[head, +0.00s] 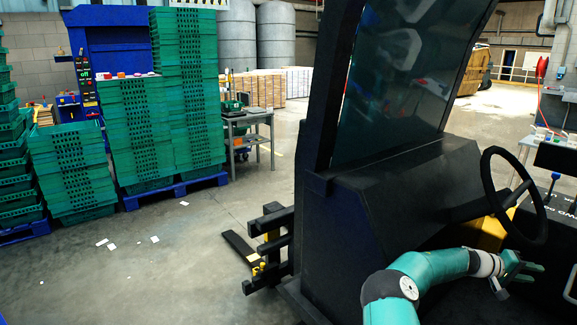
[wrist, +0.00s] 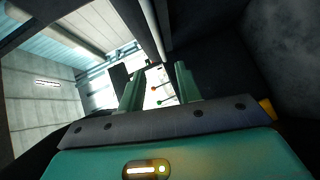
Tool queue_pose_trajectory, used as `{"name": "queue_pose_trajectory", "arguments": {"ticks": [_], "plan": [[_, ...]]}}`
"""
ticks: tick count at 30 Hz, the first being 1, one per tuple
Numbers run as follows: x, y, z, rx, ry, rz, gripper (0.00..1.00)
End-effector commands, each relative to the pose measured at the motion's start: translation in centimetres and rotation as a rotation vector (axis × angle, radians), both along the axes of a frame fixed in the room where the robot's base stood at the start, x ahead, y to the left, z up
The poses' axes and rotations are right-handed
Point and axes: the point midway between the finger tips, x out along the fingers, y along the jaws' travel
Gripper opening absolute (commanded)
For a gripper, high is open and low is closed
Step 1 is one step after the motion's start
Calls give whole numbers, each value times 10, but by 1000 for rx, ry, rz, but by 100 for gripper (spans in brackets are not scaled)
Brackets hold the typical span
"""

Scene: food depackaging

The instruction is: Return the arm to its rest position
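My arm reaches in from the bottom of the head view and bends to the right, in front of the dark forklift cab (head: 335,240). My gripper (head: 524,274) is below the black steering wheel (head: 540,212); I cannot tell how far apart they are in depth. In the wrist view my gripper (wrist: 160,72) shows two green fingers standing apart with a clear gap. No object shows between the fingers. Behind the gap are a bright patch and small red and green knobs.
Control levers (head: 553,186) stand right of the wheel. The cab's dark post and windscreen (head: 400,80) rise ahead. Stacked green crates (head: 135,125) stand on blue pallets at left, beside a grey cart (head: 248,130). Open floor (head: 150,275), with paper scraps, lies left of the forklift.

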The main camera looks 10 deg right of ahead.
Motion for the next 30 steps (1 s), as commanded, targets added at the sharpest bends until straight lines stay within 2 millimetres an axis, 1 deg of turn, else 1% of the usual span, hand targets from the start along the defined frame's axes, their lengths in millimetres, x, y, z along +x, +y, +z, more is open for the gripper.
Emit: {"name": "queue_pose_trajectory", "arguments": {"ticks": [2, 5, 9, 11, 14, 20, 21, 23, 24, 26, 27, 29, 30], "plan": [[-6, 7, 8, 31, -43, -20, 34], [-16, 22, 16, 99, -115, -51, 34], [-27, 54, 24, 222, -225, -84, 34], [-29, 70, 27, 276, -269, -91, 34], [-31, 100, 32, 369, -336, -95, 34], [-30, 169, 44, 559, -451, -70, 34], [-30, 184, 47, 597, -468, -58, 34], [-29, 208, 52, 653, -495, -41, 34], [-28, 224, 56, 690, -511, -26, 34], [-28, 249, 62, 744, -533, -2, 34], [-29, 265, 67, 780, -547, 17, 34], [-30, 291, 74, 833, -564, 45, 34], [-31, 308, 79, 866, -574, 66, 34]]}}
